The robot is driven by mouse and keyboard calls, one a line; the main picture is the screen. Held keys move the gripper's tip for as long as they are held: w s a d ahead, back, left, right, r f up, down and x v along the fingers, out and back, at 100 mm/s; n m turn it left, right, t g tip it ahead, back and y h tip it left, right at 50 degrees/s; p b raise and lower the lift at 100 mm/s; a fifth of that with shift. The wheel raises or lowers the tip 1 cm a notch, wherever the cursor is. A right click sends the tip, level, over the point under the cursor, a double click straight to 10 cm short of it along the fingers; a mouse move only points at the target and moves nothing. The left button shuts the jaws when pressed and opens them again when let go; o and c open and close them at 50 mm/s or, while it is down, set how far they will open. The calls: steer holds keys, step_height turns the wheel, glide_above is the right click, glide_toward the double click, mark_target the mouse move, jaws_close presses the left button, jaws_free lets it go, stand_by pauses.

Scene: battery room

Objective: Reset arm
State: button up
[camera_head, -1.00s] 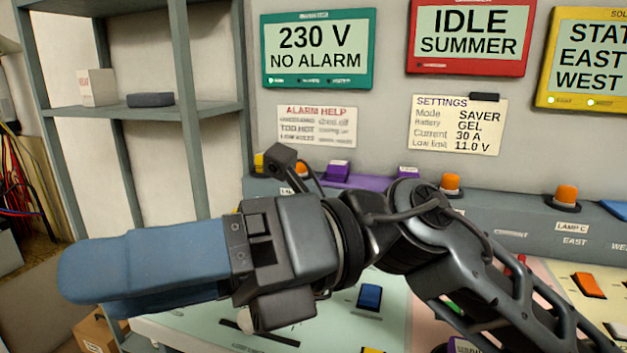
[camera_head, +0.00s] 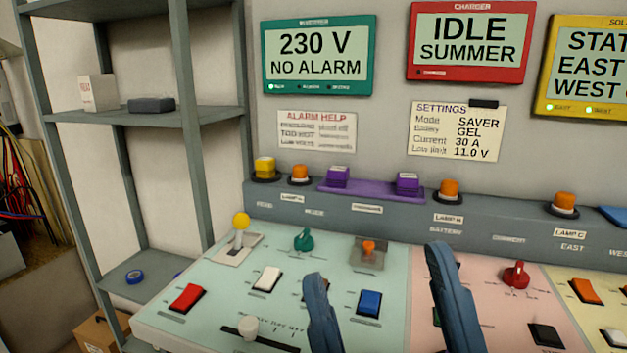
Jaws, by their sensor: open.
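My gripper (camera_head: 385,300) shows at the bottom middle of the head view as two blue fingers standing up from the lower edge. The fingers are wide apart and nothing is between them. They stand in front of the control desk, the left one over the pale green panel (camera_head: 215,310) and the right one over the pink panel (camera_head: 485,310). The rest of my arm is out of view below. A blue rocker switch (camera_head: 369,303) shows in the gap between the fingers. I cannot tell how far the fingertips are from the panels.
The green panel bears a yellow-knobbed lever (camera_head: 241,222), a green knob (camera_head: 303,240), a red rocker (camera_head: 187,297) and a white slider knob (camera_head: 248,326). Lamps and purple buttons line the ledge (camera_head: 400,205) behind. A grey shelf (camera_head: 180,118) stands left. Screens hang above.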

steer(key=s+d+f+m+g+h, duration=0.2)
steer(key=s+d+f+m+h, duration=0.3)
steer(key=f, duration=0.3)
steer(key=s+d+f+m+g+h, duration=0.2)
steer(key=s+d+f+m+h, duration=0.2)
steer(key=f+m+h, duration=0.3)
steer(key=s+d+f+g, duration=0.3)
steer(key=s+d+f, duration=0.1)
steer(key=s, duration=0.3)
steer(key=s+d+f+g+h+p, duration=0.1)
steer(key=s+d+f+g, duration=0.3)
steer(key=s, duration=0.3)
steer(key=shift+f+n, duration=0.3)
steer(key=shift+f, duration=0.05)
steer(key=shift+w+d, duration=0.1)
steer(key=shift+d, duration=0.05)
